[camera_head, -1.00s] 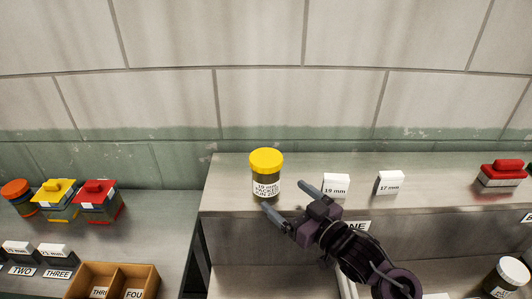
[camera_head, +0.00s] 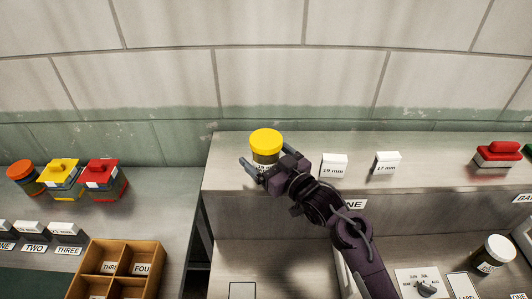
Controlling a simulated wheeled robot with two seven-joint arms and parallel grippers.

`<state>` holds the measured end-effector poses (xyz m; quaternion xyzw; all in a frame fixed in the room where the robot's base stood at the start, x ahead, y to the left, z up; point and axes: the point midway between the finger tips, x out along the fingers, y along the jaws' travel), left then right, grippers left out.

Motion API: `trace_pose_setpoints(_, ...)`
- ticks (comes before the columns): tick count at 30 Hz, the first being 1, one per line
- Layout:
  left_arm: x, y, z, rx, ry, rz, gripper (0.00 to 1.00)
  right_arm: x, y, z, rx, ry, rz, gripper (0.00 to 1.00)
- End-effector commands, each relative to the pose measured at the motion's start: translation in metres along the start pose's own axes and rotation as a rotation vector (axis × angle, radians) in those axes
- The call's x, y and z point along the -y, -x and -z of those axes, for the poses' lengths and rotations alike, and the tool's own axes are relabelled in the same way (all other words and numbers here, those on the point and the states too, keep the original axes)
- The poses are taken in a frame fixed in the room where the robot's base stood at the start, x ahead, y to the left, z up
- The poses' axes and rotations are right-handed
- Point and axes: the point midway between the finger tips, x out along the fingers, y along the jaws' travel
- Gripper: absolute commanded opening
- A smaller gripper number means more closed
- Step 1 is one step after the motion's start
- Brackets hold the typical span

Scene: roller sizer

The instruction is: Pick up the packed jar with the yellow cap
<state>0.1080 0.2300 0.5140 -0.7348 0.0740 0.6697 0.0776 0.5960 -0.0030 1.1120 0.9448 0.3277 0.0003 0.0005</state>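The packed jar with the yellow cap (camera_head: 266,143) stands upright on the upper metal shelf (camera_head: 232,178), near its left end. Its label is partly hidden behind my gripper. My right gripper (camera_head: 268,163) comes in from the lower right. Its fingers are spread, one to the left of the jar and one to the right. I cannot tell whether either finger touches the glass. My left gripper is not in view.
White cards reading 19 mm (camera_head: 334,165) and 17 mm (camera_head: 387,162) stand right of the jar. A red-topped container (camera_head: 498,154) is farther right. A wooden divided box (camera_head: 115,262) and lidded containers (camera_head: 103,178) are on the left bench. A white-capped jar (camera_head: 497,250) stands lower right.

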Motion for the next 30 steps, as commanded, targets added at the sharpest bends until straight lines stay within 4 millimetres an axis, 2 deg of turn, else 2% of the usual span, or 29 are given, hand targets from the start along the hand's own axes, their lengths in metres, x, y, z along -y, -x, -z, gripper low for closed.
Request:
trace_pose_setpoints(1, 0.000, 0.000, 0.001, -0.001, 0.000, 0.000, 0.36, 0.000, 0.000, 0.000, 0.000, 0.000, 0.000, 0.90)
trace_pose_setpoints(12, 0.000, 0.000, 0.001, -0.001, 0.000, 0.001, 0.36, 0.000, 0.000, 0.000, 0.001, -0.001, 0.000, 0.41)
trace_pose_setpoints(15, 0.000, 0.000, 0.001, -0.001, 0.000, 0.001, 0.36, 0.000, 0.000, 0.001, -0.003, 0.000, 0.000, 0.31)
trace_pose_setpoints(25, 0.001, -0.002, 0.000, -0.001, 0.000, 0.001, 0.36, 0.000, 0.000, 0.006, -0.003, 0.001, 0.000, 0.31)
trace_pose_setpoints(30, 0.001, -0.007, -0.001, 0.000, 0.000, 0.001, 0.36, -0.001, 0.000, 0.025, -0.008, 0.003, 0.000, 0.31)
